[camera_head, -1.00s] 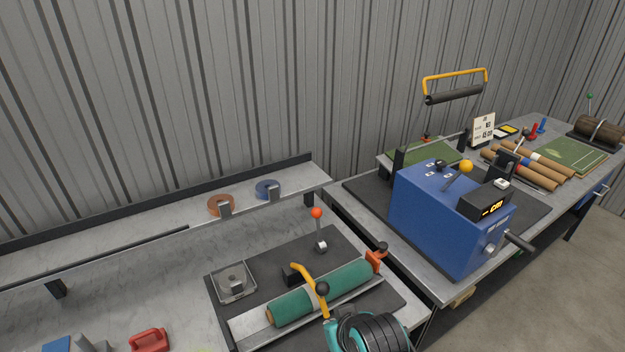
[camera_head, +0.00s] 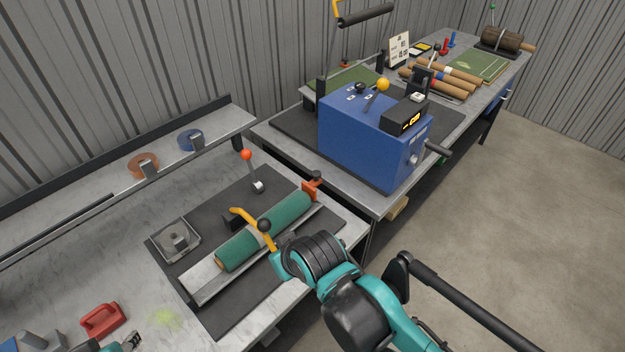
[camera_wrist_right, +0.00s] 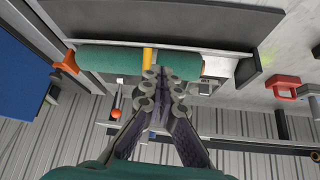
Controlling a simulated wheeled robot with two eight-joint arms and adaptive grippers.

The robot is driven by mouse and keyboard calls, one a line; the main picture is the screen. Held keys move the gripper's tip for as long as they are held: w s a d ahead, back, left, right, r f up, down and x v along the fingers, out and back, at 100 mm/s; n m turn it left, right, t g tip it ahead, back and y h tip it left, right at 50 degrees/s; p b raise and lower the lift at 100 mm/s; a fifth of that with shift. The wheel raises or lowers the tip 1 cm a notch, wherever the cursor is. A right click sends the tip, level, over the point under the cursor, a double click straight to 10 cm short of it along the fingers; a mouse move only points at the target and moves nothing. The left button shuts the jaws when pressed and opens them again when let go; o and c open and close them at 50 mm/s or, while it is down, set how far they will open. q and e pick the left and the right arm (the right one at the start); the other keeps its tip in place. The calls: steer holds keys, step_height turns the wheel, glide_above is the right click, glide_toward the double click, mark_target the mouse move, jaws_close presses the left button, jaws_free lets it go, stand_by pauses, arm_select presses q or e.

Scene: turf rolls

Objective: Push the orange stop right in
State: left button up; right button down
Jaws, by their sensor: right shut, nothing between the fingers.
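The orange stop (camera_head: 309,191) stands at the far right end of the green turf roll (camera_head: 262,232), with a dark knob above it. It also shows in the right wrist view (camera_wrist_right: 67,63), at the roll's left end there. I cannot tell whether it touches the roll. A yellow arm (camera_head: 247,219) crosses the roll. My right gripper (camera_wrist_right: 163,76) is shut and empty over the roll beside the yellow arm, apart from the stop. My right wrist hides it in the head view. Part of my left gripper (camera_head: 131,339) shows at the bottom left edge; its fingers are unclear.
An orange-topped lever (camera_head: 247,156) stands behind the roll. A metal tray (camera_head: 176,243) is left of it. A red-handled tool (camera_head: 102,320) lies at the lower left. A blue machine (camera_head: 365,145) stands on the right-hand bench.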

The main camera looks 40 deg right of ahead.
stand_by(0.4)
steer(key=c, duration=1.9)
jaws_free()
steer(key=o, duration=0.5)
steer(key=shift+w+d+r, duration=0.15)
steer(key=shift+w+r, duration=0.05)
steer(key=shift+r, duration=0.15)
steer(key=shift+o, duration=1)
steer(key=w+d+r+m+g+p, duration=0.2)
steer(key=w+d+r+m+p, duration=0.1)
steer(key=w+r+m, duration=0.3)
steer(key=shift+w+d+m+h, duration=0.3)
steer(key=shift+d, duration=0.4)
steer(key=m+g+p, duration=0.5)
steer(key=m+p, duration=0.3)
steer(key=m, duration=1)
glide_above(316, 173)
step_height(316, 173, down, 3)
steer(key=shift+w+f, duration=0.1)
steer(key=shift+f, duration=0.05)
steer(key=shift+d+f, duration=0.15)
steer(key=shift+f, duration=0.1)
step_height(316, 173, down, 8)
steer(key=shift+r+b, duration=0.2)
steer(key=shift+b, duration=0.65)
